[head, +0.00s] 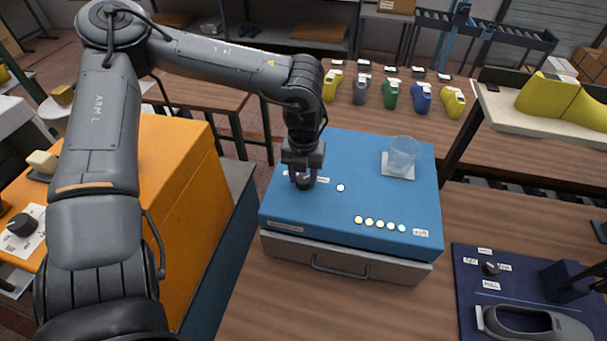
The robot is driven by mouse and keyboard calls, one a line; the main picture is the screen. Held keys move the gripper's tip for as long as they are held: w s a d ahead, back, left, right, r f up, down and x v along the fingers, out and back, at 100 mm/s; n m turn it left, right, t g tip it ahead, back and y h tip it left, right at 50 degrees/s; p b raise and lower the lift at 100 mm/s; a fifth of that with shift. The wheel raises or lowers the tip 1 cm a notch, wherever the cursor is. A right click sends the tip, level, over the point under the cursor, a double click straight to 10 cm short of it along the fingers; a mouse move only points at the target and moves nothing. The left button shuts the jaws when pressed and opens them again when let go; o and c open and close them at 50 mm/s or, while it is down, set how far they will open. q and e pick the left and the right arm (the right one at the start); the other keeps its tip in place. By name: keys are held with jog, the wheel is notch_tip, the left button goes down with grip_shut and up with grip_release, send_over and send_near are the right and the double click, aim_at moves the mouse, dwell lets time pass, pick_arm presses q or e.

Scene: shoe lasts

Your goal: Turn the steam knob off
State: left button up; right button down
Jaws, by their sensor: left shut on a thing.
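A dark knob (304,182) sits on top of a blue box (315,215) in the middle of the head view. My left gripper (303,176) points down from above and is shut on this knob, hiding much of it. Small white labels lie beside the knob, too small to read. Another black knob (21,225) is on a white plate at the far left, and a small dark knob (490,268) is on the navy panel at the lower right. I cannot tell from the labels which one is the steam knob. My right gripper is not in view.
A clear cup (403,154) stands on a white pad at the blue box's back right. Several round lights line the box's front. Coloured shoe lasts (390,92) stand on the bench behind. A navy panel (470,300) is at the lower right. Wooden table (270,300) is bare in front.

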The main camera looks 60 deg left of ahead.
pick_arm(q)
jog(key=n+b, duration=0.1)
jog(key=n, duration=0.3)
jog(key=n+b, duration=0.1)
jog(key=n, duration=0.3)
jog(key=shift+n+b, duration=0.3)
jog(key=shift+b, duration=0.05)
jog(key=n+b, duration=0.1)
jog(key=n, duration=0.5)
jog(key=shift+n+b, duration=0.55)
jog(key=shift+n, duration=1.05)
jog(key=o, duration=1.1)
jog(key=shift+c, duration=0.2)
jog(key=shift+r, duration=0.1)
